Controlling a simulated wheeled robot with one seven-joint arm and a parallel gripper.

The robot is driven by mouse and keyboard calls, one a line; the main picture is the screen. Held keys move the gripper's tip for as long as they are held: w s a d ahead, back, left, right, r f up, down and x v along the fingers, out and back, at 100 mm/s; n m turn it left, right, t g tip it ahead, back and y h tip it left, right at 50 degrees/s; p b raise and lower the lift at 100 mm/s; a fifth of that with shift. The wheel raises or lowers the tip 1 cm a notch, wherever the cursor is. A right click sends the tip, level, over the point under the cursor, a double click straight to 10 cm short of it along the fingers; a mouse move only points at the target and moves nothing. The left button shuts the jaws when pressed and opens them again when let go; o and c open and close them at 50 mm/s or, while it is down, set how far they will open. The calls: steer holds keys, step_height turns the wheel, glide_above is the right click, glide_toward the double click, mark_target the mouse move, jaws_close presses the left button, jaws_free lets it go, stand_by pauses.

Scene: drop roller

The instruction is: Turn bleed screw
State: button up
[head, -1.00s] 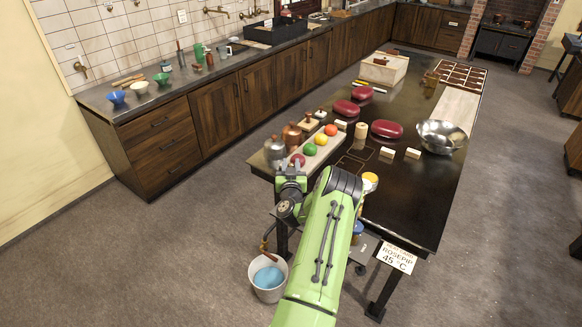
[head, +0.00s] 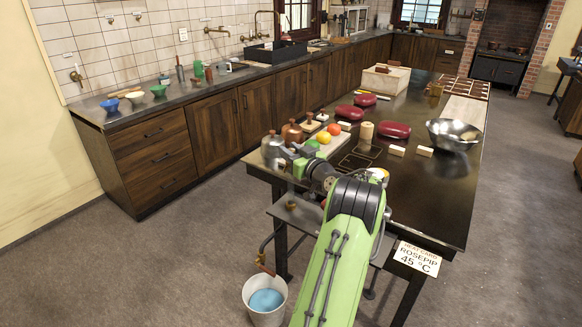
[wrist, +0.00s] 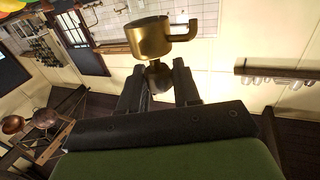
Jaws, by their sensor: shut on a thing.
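The knob's turn angle cannot be told.
Metal flasks (head: 272,148) and a board with coloured balls (head: 322,137) stand close to my wrist. A bucket (head: 265,300) with blue inside stands on the floor, below a hose. A steel bowl (head: 453,134) is at the table's right edge. The left floor is clear.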

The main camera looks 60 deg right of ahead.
steer(key=shift+n+t+y+p, duration=0.35)
steer(key=shift+n+t+y, duration=0.6)
steer(key=shift+y, duration=0.75)
steer(key=shift+n+y, duration=0.3)
steer(key=shift+n, duration=0.05)
steer(key=o, duration=0.9)
steer(key=v, duration=1.5)
steer(key=shift+s+a+r+b, duration=0.1)
steer(key=shift+s+b, duration=0.2)
steer(key=shift+s, duration=0.1)
